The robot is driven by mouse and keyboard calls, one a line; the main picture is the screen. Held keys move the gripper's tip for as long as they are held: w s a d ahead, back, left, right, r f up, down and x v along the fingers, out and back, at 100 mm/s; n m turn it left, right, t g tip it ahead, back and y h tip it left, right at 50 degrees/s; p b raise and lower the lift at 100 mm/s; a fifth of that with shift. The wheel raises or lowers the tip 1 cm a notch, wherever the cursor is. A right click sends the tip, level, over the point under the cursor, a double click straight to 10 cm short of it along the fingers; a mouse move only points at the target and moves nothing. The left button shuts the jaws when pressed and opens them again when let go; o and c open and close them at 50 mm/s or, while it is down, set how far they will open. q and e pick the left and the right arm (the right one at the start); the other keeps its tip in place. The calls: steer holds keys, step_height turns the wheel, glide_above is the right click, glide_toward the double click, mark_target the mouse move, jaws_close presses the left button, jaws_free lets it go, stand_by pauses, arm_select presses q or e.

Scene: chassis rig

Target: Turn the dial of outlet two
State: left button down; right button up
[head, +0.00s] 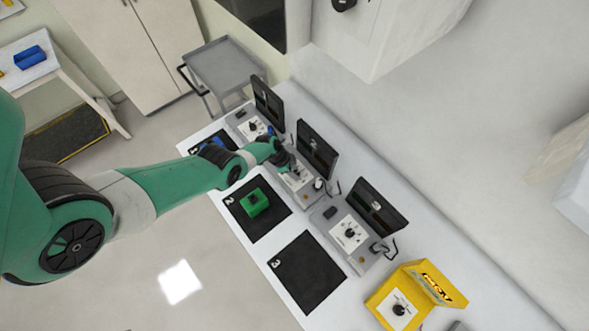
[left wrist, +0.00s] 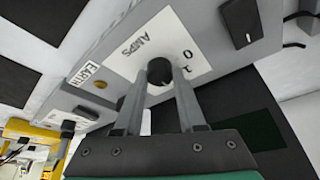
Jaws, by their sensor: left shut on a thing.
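Outlet two (head: 299,184), the middle grey unit with a black upright panel, stands behind mat 2. Its black round dial (left wrist: 159,71) sits on a white plate marked AMPS, 0 and 1 in the left wrist view. My left gripper (head: 284,163) reaches over outlet two from the left. In the left wrist view its two grey fingers (left wrist: 160,82) are shut on the dial, one on each side. The dial is hidden behind the gripper in the head view. My right gripper is not in view.
A matching grey outlet with a dial (head: 350,233) stands to the right, another (head: 249,124) to the left. A green block (head: 253,202) lies on mat 2; mat 3 (head: 309,272) is empty. A yellow unit (head: 398,303) stands at the right. A black switch (left wrist: 241,22) sits near the dial.

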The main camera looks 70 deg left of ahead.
arm_select(q)
steer(key=n, duration=0.2)
steer(key=n+y+p, duration=0.1)
steer(key=shift+d+n+p, duration=0.2)
steer(key=shift+n+p, duration=0.1)
steer(key=shift+n, duration=0.1)
steer(key=n+y, duration=0.1)
steer(key=n, duration=0.1)
steer(key=shift+n+y, duration=0.3)
steer(key=shift+d+n+y, duration=0.1)
steer(key=shift+n+y, duration=0.2)
steer(key=shift+n, duration=0.6)
steer(key=n+g+y, duration=0.1)
steer(key=n, duration=0.2)
steer(key=shift+w+f+n+b, duration=0.1)
steer(key=shift+n+b, duration=0.2)
steer(key=shift+d+n+g+y+b, duration=0.1)
steer(key=shift+n+g+y+b, duration=0.3)
steer(key=shift+n, duration=0.55)
steer(key=shift+n+g+y+b, duration=0.1)
steer(key=shift+n+g+b, duration=0.1)
steer(key=shift+n+b, duration=0.55)
steer(key=shift+n, duration=0.3)
